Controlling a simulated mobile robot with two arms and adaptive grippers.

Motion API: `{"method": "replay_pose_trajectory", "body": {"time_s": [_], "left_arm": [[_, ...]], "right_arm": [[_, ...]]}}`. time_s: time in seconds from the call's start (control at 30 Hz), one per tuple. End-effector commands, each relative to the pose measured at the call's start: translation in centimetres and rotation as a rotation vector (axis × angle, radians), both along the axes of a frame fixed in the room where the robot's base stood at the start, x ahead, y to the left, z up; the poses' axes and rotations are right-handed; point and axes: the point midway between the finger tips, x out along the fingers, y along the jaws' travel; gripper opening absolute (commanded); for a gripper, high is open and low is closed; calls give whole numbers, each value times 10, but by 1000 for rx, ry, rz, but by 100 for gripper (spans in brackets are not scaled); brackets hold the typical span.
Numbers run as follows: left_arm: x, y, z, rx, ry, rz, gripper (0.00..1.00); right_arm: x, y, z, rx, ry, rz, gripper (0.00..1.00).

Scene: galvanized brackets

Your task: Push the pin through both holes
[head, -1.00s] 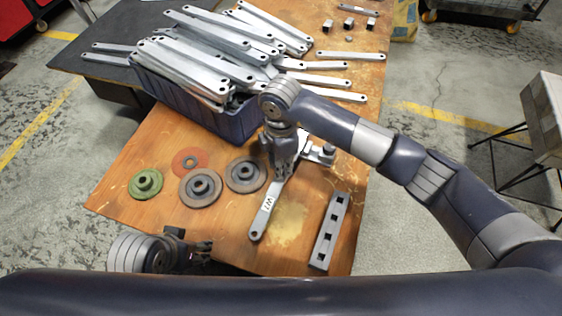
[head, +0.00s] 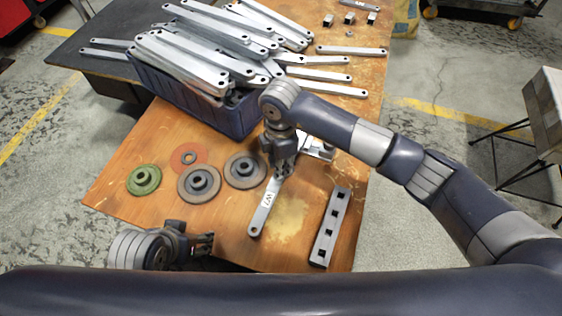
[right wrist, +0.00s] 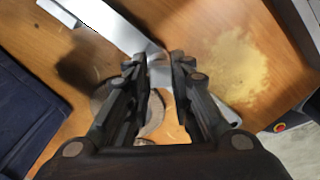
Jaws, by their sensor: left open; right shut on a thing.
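A flat galvanized bracket (head: 265,212) marked W7 lies on the wooden table in the head view, its far end under my right gripper. A pale metal bar, apparently this bracket, also shows in the right wrist view (right wrist: 112,24). My right gripper (head: 281,170) points down over that end. In the right wrist view its fingers (right wrist: 160,64) are closed around a small grey piece, apparently the pin, mostly hidden. The holes under it are hidden. A grey metal fixture (head: 322,149) shows just right of the gripper. My left gripper (head: 208,243) is open and empty near the front edge.
A blue bin (head: 222,120) heaped with brackets stands behind. Several loose brackets (head: 352,50) lie at the back right. Green (head: 144,180) and grey discs (head: 199,183) lie left of the W7 bracket. A bar with square holes (head: 331,226) lies right of it.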

Motion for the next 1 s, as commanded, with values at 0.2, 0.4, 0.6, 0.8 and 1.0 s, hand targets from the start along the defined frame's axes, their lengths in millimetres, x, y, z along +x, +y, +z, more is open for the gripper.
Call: {"method": "replay_pose_trajectory", "body": {"time_s": [0.2, 0.4, 0.6, 0.8, 1.0], "left_arm": [[1, 0, 0, 0, -4, -1, 50], [1, -1, 0, -1, -2, -1, 50], [1, -1, 0, -1, -1, -1, 50], [1, -1, 0, -1, -1, -1, 50], [1, -1, 0, -1, -1, -1, 50]], "right_arm": [[0, 0, -1, 0, 0, 0, 0], [0, 0, -1, 0, 0, 0, 0], [0, 0, -1, 0, 0, 0, 45], [0, 0, -1, 0, 1, 0, 45], [1, 1, 14, 2, -2, 0, 45]]}}
